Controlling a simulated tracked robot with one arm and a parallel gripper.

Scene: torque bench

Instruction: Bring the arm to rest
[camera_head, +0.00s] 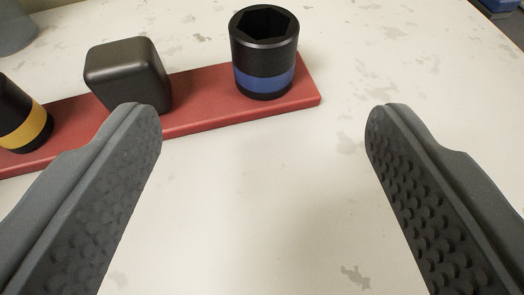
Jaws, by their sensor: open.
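My gripper (262,130) is open and empty, with its two grey, studded fingers spread wide apart over the pale bench top. Nothing is between the fingers. The left finger's tip overlaps the front edge of a red rail (190,122) in the picture; I cannot tell how high above it the finger is. The right finger is over bare bench.
A black socket with a blue band (264,60) stands upright on the rail's right end. A dark rounded block (127,72) and a yellow-banded black socket (22,122) are to its left. A grey object (14,28) is at far left. The pale bench (262,215) is clear at front and right.

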